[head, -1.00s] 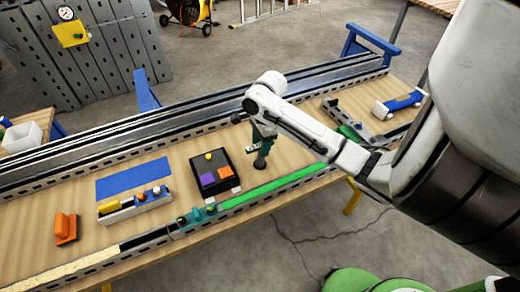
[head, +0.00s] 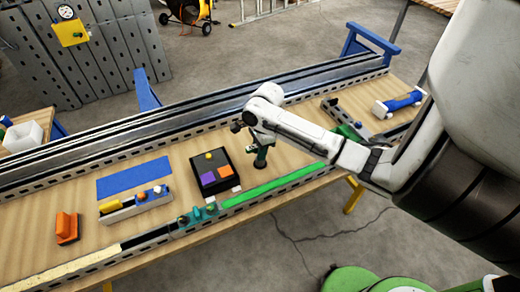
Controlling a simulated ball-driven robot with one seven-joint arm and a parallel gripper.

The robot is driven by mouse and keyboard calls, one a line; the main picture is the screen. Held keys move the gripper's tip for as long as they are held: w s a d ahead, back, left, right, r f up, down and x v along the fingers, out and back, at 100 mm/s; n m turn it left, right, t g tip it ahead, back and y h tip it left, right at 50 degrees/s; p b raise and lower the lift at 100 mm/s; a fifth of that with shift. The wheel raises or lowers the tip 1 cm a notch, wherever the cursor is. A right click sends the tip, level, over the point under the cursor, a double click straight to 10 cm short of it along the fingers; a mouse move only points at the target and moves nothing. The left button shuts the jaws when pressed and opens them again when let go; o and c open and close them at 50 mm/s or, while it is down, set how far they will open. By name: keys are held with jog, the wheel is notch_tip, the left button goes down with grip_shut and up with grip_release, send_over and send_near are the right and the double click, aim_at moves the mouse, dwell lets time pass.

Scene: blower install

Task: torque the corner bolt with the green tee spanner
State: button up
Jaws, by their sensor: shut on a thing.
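My gripper (head: 262,148) is small in the head view, pointing down over the bench just right of the black box. It is shut on a green upright piece (head: 261,156), which looks like the green tee spanner. The piece's lower end is dark and stands at or just above the bench; contact cannot be told. My wrist partly hides its top. The black box (head: 209,165) has a yellow knob (head: 208,155) and purple and orange patches on top. I cannot make out the corner bolt.
A tray with coloured parts (head: 125,212), a blue mat (head: 133,179) and an orange block (head: 66,227) lie to the left. Teal fittings (head: 196,215) and a green strip (head: 272,187) line the front rail (head: 150,241). A long metal rail (head: 190,110) runs behind.

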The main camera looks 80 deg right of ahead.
grip_shut()
jog(key=shift+r, duration=0.45)
notch_tip(320, 180, up, 2)
jog(key=shift+r, duration=0.15)
jog(key=s+r, duration=1)
jog(key=s, duration=0.4)
jog(key=shift+d+p, duration=0.15)
jog(key=shift+p, duration=0.15)
